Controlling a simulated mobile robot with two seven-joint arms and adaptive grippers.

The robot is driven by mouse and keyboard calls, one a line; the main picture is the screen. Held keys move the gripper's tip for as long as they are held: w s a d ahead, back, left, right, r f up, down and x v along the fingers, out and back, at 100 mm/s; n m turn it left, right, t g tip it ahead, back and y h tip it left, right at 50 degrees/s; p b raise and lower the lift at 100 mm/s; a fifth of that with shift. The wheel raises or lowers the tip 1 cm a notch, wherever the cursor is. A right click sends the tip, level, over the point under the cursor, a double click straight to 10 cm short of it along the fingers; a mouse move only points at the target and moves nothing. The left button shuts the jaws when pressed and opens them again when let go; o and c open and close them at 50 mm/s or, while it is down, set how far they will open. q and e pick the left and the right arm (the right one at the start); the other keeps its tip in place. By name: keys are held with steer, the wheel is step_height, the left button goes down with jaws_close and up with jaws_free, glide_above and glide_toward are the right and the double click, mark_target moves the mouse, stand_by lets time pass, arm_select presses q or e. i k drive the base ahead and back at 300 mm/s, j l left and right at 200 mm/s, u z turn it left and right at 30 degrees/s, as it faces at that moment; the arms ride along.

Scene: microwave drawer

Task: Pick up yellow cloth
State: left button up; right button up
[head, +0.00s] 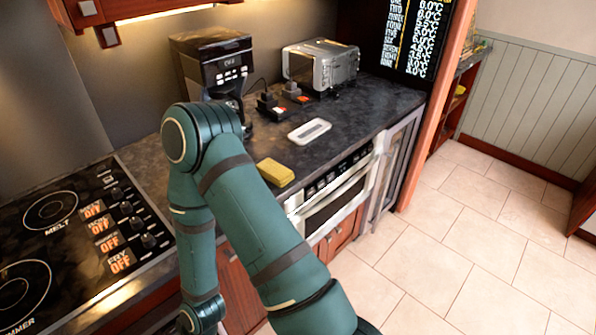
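A small yellow folded piece, which looks like the yellow cloth (275,173), lies flat on the dark counter (225,163) near its front edge. It sits just right of my bent green arm, and the arm may cover a bit of its left side. The arm rises from the bottom of the head view, bends at the top and runs back down to the bottom edge. Neither gripper shows in this view, so what they hold is hidden.
A white oblong dish (309,131), a coffee maker (215,67) and a silver toaster oven (321,65) stand on the counter. A stove top (80,225) with knobs is at left. Below the cloth is a built-in appliance (338,193). Tiled floor (450,250) is open at right.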

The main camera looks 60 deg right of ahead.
mark_target(273, 171)
steer(key=z, duration=1.75)
steer(key=u, duration=1.9)
steer(key=z, duration=1.9)
steer(key=i+l+z, duration=0.1)
steer(key=l, duration=0.3)
steer(key=i+l, duration=0.25)
steer(key=l, duration=0.15)
steer(key=z, duration=0.05)
